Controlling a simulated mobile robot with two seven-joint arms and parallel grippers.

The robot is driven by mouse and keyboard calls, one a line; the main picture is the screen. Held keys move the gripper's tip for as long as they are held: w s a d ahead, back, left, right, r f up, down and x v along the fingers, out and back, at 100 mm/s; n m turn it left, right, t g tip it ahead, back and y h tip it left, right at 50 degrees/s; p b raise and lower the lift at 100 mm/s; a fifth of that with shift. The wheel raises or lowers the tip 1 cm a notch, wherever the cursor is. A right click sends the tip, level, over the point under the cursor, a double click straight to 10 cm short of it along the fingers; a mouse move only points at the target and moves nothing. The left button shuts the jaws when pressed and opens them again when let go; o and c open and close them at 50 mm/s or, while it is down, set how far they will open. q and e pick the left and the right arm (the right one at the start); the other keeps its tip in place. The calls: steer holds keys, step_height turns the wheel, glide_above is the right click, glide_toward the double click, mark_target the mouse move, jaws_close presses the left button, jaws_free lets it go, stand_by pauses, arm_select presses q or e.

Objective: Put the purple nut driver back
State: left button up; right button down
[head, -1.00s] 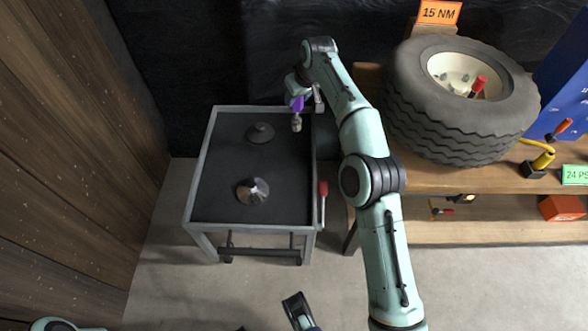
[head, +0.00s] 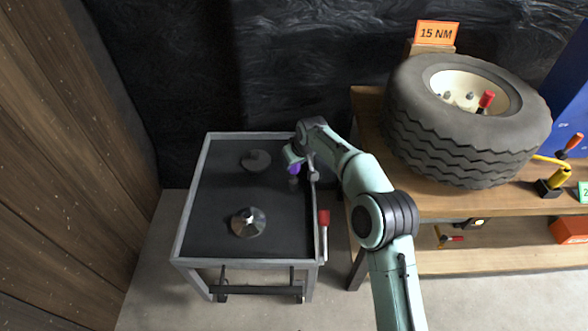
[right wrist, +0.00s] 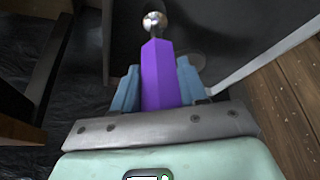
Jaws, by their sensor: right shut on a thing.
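My right gripper (head: 293,162) is shut on the purple nut driver (head: 295,169), holding it with its metal end down over the right part of the grey-framed cart (head: 192,220). In the right wrist view the purple handle (right wrist: 160,75) sits between the blue fingers (right wrist: 158,88), with a shiny round tip beyond it. I cannot tell whether the tip touches the cart's dark top. My left gripper is not in view.
A shiny cone-shaped piece (head: 248,222) and a dark disc (head: 256,160) lie on the cart. A red-handled lever (head: 323,218) is at its right side. A workbench with a big tyre (head: 468,125) stands right; a wooden wall (head: 70,150) stands left.

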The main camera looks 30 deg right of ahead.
mark_target(295, 168)
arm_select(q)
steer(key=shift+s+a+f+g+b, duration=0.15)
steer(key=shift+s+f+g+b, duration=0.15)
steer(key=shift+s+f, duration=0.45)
arm_select(e)
steer(key=shift+f, duration=1.6)
steer(key=shift+f, duration=0.2)
steer(key=c, duration=0.6)
jaws_free()
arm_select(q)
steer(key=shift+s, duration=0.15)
arm_select(e)
steer(key=shift+r, duration=0.1)
steer(key=shift+s+r, duration=0.1)
steer(key=shift+r, duration=0.25)
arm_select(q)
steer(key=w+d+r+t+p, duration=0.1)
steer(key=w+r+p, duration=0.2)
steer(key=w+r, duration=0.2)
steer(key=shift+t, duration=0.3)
arm_select(e)
steer(key=v, duration=1.1)
steer(key=shift+r, duration=0.2)
